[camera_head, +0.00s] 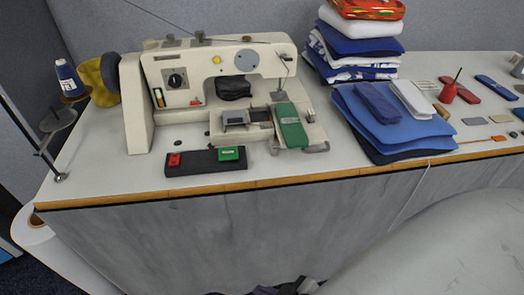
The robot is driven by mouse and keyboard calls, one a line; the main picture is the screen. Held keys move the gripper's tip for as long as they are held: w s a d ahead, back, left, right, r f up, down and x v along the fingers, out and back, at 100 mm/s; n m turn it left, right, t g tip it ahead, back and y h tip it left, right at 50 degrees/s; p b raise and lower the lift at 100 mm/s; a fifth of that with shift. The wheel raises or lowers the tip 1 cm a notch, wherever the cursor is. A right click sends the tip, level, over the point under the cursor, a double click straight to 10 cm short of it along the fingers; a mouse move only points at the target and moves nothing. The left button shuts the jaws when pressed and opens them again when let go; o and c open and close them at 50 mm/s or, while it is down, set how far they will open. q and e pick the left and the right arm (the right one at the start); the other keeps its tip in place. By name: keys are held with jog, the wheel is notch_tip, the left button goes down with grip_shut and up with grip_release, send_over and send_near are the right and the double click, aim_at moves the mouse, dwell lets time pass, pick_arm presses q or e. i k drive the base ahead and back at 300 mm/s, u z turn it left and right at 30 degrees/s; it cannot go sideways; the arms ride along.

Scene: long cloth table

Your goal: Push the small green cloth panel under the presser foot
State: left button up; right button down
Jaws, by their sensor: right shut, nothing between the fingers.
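The small green cloth panel (291,127) lies flat on the bed of the cream sewing machine (137,100), lengthwise from front to back. Its far end is close to the presser foot (280,95) below the machine's head; I cannot tell whether it reaches under the foot. My right gripper (284,288) shows only in part at the bottom edge, dark and grey, well in front of and below the table edge. It is shut and empty, apart from the panel. My left gripper is not in view.
A black switch box (205,168) with red and green buttons stands before the machine. Blue folded cloth (385,130) lies right of the bed, with a tall fabric stack (355,45) behind. Small tools and a red bottle (449,91) lie farther right. A thread stand (58,176) is left.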

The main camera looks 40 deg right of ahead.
aim_at(294, 135)
jog(key=u, duration=1.8)
jog(key=i, duration=0.85)
jog(key=z, duration=2.85)
